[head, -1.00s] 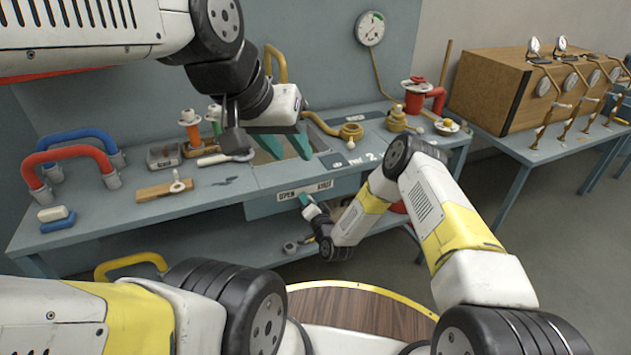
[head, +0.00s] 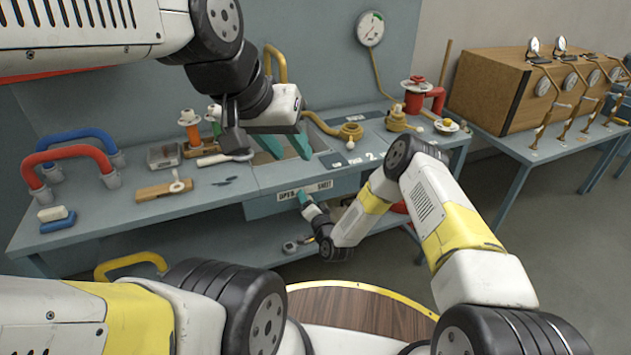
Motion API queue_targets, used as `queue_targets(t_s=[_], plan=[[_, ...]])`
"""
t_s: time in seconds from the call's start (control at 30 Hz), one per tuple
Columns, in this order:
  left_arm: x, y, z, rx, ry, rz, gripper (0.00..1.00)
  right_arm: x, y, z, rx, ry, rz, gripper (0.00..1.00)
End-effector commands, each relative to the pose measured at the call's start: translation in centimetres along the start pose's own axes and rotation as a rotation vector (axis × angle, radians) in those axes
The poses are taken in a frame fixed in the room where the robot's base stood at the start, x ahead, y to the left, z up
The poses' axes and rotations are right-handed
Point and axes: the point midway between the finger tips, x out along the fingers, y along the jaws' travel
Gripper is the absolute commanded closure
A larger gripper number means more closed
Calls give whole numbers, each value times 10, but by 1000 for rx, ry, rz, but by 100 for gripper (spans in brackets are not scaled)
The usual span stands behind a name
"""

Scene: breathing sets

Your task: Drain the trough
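The trough (head: 322,144) is a rectangular recess in the grey bench, partly hidden by my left gripper. A plate marked OPEN and SHUT (head: 290,196) is on its front face. My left gripper (head: 285,148) is over the trough, its two teal fingertips apart with nothing visible between them. My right gripper (head: 304,199) is low at the front face, its teal tip at the plate's lower edge. Its fingers are too small and overlapped to tell whether they are open or hold a lever. No drain lever shows clearly. The inside of the trough is mostly hidden.
Brass fittings (head: 397,121) and a red valve (head: 416,95) stand on the bench to the right. Red (head: 75,153) and blue hoses, a wooden block (head: 160,190) and small parts are on the left. A gauge (head: 370,28) hangs on the back panel.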

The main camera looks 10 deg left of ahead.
Motion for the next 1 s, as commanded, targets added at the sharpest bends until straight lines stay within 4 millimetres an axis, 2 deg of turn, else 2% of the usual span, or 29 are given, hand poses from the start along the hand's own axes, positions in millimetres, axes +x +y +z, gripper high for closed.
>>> queue_targets(t_s=[0.4,0.5,1.0], plan=[[0,0,0,0,0,0,64,-63,1,0,1,-2,3,46],[0,0,0,0,0,0,64,-72,1,0,0,-1,2,46],[0,0,0,0,0,0,64,-76,1,0,0,0,1,46]])
